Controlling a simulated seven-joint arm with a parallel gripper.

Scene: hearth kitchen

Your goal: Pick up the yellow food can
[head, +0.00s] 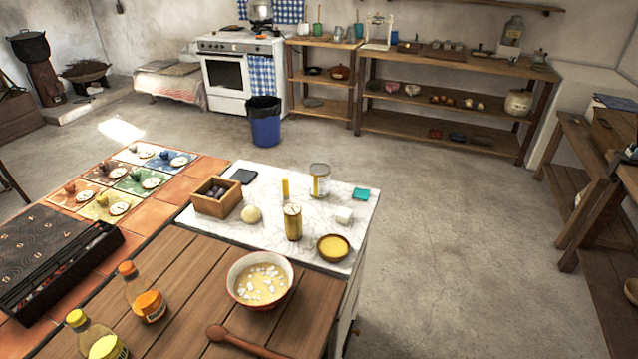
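I cannot read either label. My gripper is not in view.
Nearby are a white block (343,215), a teal item (361,194), a pale round ball (251,215) and a wooden box (217,197). In front, a large bowl (260,280), bottles (143,292) and a wooden spoon (245,343) crowd the wooden top. Open floor lies right of the counter.

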